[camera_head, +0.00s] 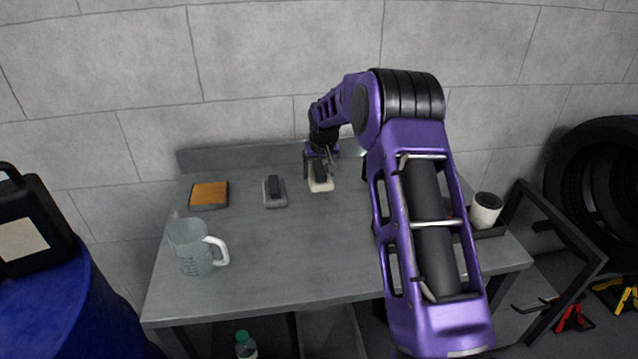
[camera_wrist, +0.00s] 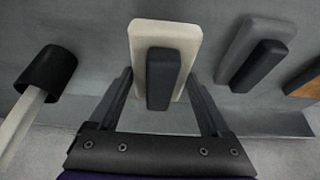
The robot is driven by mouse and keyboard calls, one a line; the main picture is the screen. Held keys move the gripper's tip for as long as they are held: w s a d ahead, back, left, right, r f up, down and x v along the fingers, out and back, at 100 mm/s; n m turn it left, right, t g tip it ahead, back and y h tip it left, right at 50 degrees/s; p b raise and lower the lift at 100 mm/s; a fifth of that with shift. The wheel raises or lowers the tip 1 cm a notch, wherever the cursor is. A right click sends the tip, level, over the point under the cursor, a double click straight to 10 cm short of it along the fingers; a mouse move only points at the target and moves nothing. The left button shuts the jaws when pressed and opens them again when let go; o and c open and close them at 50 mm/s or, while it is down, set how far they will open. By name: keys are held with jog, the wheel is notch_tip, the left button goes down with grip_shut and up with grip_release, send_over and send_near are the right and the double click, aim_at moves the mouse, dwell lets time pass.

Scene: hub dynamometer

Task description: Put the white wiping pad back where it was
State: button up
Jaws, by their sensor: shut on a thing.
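The white wiping pad (camera_head: 321,185), a pale block with a dark handle on top, is at my gripper (camera_head: 320,162) near the back of the bench. In the wrist view the pad (camera_wrist: 155,30) lies between the two fingers of my gripper (camera_wrist: 162,80), which is shut on it. Its dark handle faces the camera. The pad is at or close to the bench top; I cannot tell whether it touches. A grey pad (camera_head: 275,199) with a dark handle lies to its left, apart from it, and also shows in the wrist view (camera_wrist: 238,35).
The grey bench (camera_head: 270,275) has free room in front. An orange-topped block (camera_head: 208,195) lies at the back left, and a clear jug (camera_head: 190,248) stands at the front left. A white cylinder (camera_head: 486,210) is at the right. The wrist view shows a black-ended white-handled item (camera_wrist: 47,70).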

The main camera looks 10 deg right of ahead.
jog(key=shift+f, duration=1.85)
jog(key=shift+f, duration=0.1)
jog(key=shift+f+b, duration=0.15)
jog(key=shift+b, duration=0.15)
jog(key=o, duration=1.1)
jog(key=shift+o, duration=0.2)
jog(key=shift+s+r, duration=0.1)
jog(key=shift+r, duration=0.6)
jog(key=p+v, duration=0.1)
jog(key=v, duration=1)
jog(key=shift+s, duration=0.1)
